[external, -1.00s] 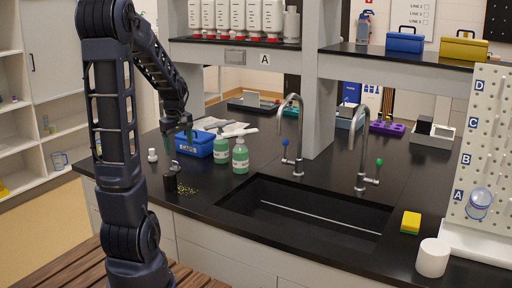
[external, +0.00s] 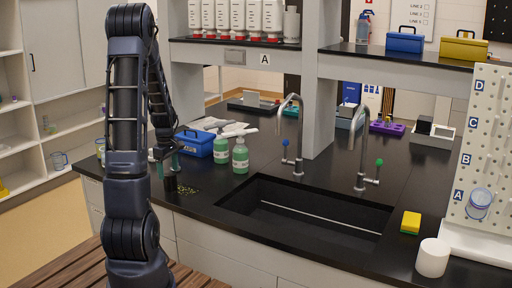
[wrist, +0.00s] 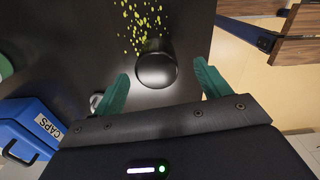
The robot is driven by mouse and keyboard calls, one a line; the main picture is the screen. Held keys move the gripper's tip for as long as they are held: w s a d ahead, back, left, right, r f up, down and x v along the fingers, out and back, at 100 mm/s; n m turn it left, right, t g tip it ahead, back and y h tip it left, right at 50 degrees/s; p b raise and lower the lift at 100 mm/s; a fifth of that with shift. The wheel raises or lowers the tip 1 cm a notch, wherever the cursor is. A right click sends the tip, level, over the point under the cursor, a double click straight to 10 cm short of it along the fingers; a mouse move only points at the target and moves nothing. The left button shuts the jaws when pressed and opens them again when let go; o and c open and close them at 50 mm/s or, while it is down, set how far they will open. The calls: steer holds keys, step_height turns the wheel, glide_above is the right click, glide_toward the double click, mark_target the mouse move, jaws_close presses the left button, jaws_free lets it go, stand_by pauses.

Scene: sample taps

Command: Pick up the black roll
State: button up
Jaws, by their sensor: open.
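The black roll (external: 170,185) is a short dark cylinder on the black counter near its front left edge. In the wrist view its round end (wrist: 156,70) shows in line with the gap between the fingers, beyond the fingertips. My gripper (external: 168,163) has green fingers; it is open and empty, pointing down just above the roll in the external view. I cannot tell exactly how much height separates them.
Yellow-green specks (wrist: 143,20) lie beside the roll. A blue caps box (external: 196,143) and two green bottles (external: 240,156) stand behind and to the right. The sink (external: 300,210) is further right. The counter's front edge is close to the roll.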

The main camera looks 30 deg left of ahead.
mark_target(169, 173)
steer(key=shift+w+f, duration=0.2)
steer(key=shift+f, duration=2.55)
steer(key=shift+c, duration=0.3)
steer(key=c, duration=1.1)
